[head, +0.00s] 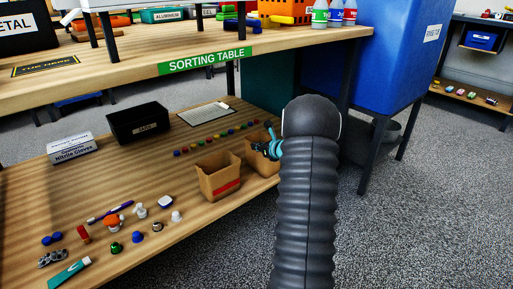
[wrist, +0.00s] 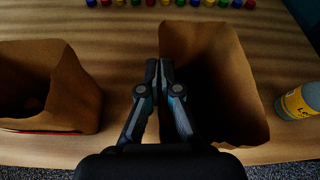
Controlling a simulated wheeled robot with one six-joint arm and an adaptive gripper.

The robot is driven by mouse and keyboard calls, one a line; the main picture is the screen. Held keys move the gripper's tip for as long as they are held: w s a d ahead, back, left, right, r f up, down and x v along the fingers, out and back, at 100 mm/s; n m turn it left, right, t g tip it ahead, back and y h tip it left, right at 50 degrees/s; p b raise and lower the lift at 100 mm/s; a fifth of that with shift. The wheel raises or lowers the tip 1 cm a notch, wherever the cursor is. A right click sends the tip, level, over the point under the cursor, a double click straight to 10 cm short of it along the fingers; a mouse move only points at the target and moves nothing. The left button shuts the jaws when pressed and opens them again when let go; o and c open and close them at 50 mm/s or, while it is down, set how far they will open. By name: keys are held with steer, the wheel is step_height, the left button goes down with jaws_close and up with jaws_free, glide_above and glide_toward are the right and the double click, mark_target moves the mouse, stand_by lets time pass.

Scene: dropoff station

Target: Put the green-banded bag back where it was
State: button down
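A brown paper bag (wrist: 228,65) stands open-topped on the lower shelf. In the head view this bag (head: 257,162) is partly hidden behind my arm, and no green band shows on its visible sides. My gripper (wrist: 160,68) is at its left rim, fingers nearly together with the bag's wall seemingly pinched between them. In the head view my gripper (head: 273,146) is mostly hidden by my arm. A second brown bag with a red band (head: 220,180) stands just to the left; it also shows in the wrist view (wrist: 60,85).
Small coloured pieces (head: 213,138) lie in a row behind the bags. Several small items, a black bin (head: 138,122) and a glove box (head: 72,148) are on the shelf's left. The sorting table (head: 290,44) is overhead.

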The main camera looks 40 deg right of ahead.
steer(key=c, duration=1.3)
jaws_free()
steer(key=a+v, duration=0.1)
steer(key=v, duration=1.1)
steer(key=s+a+r+m+g+h, duration=0.25)
steer(key=a+r+m+h, duration=0.35)
steer(key=a+r+m, duration=1.1)
steer(key=s+a+f+m+g+y, duration=0.1)
steer(key=s+a+f+m, duration=0.1)
steer(key=s+a+m, duration=0.4)
steer(key=s+a+f+m+g+y, duration=0.2)
steer(key=s+a+m, duration=0.5)
steer(key=s, duration=0.4)
steer(key=s+a+f+m+g+y, duration=0.2)
steer(key=s+a+m, duration=0.5)
steer(key=s+a, duration=0.1)
steer(key=shift+s+a+f+g, duration=0.25)
steer(key=shift+s+f, duration=0.1)
steer(key=shift+s, duration=0.15)
